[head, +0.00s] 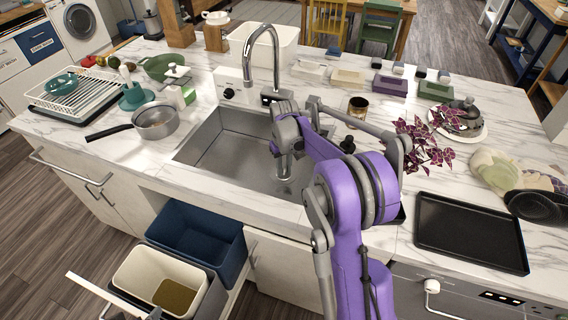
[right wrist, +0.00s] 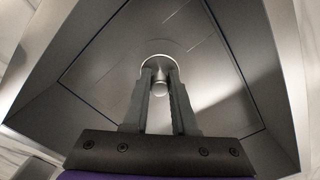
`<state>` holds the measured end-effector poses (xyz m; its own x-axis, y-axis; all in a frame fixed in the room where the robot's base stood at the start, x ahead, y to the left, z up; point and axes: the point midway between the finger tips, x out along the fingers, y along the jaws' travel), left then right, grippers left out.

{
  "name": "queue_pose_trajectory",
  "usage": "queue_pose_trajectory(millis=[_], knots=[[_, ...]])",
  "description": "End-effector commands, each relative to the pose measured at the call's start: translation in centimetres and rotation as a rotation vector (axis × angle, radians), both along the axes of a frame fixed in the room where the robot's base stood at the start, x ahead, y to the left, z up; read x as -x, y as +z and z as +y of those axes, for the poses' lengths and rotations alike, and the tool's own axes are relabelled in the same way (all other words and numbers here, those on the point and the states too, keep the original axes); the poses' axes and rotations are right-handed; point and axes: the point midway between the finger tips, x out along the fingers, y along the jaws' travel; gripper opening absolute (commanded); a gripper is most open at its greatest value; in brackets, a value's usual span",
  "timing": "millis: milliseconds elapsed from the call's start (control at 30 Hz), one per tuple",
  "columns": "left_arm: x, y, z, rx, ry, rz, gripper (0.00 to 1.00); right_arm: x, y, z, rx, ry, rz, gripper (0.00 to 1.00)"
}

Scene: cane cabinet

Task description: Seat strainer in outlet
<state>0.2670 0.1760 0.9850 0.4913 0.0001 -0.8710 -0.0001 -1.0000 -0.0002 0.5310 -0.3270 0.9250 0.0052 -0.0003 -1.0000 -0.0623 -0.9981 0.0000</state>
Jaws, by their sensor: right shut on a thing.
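The steel sink (head: 222,154) is set in the marble counter. My right gripper (head: 284,176) reaches down into its right part. In the right wrist view, my right gripper (right wrist: 160,76) is shut on the small metal knob of the strainer (right wrist: 160,88), just above the sink floor. A round shiny metal shape (right wrist: 158,48) shows beyond the fingertips. I cannot tell how much of it is strainer and how much is outlet rim, nor whether the strainer is seated. My left gripper is not in view.
The faucet (head: 275,55) rises behind the sink. A saucepan (head: 155,121) stands left of it. A can (head: 357,111), a purple-leaved plant (head: 420,145) and a black tray (head: 471,231) are on the right. An open drawer with bins (head: 195,238) juts out below.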

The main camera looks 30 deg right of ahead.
Motion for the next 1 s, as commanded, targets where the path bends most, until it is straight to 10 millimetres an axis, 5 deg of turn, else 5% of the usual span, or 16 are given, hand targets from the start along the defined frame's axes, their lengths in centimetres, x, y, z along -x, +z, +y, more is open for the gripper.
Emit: queue_pose_trajectory(millis=[600,1000], knots=[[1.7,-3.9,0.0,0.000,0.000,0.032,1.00,0.1,-6.4,0.0,0.000,0.000,0.002,0.00],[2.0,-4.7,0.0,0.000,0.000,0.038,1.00,0.0,-7.4,0.0,-0.001,0.000,0.000,0.00]])
